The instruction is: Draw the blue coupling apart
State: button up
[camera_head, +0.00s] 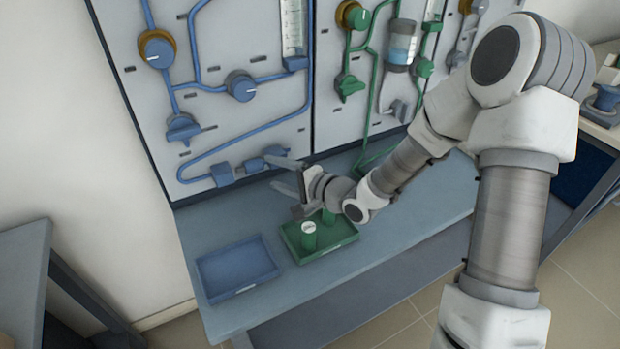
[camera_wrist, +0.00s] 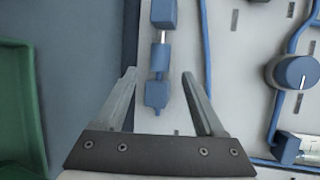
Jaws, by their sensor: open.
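The blue coupling (camera_head: 254,166) sits low on the left wall panel, in line with the blue piping. In the wrist view it shows as a row of blue pieces (camera_wrist: 161,57), with a short bright metal piece between the top block (camera_wrist: 163,13) and the middle one. My gripper (camera_head: 276,175) is open in front of the panel's lower edge. In the wrist view its two fingers (camera_wrist: 159,74) lie on either side of the lower blue pieces, with clear gaps at both sides. I cannot tell how far the fingertips are from the coupling in depth.
Blue knobs (camera_head: 242,86) and pipes are above the coupling. Green piping (camera_head: 374,100) fills the panel to the right.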

jog(key=p+v, duration=0.2)
jog(key=v, duration=0.9)
jog(key=shift+d+p, duration=0.2)
jog(key=shift+p, duration=0.15)
jog(key=shift+s, duration=0.1)
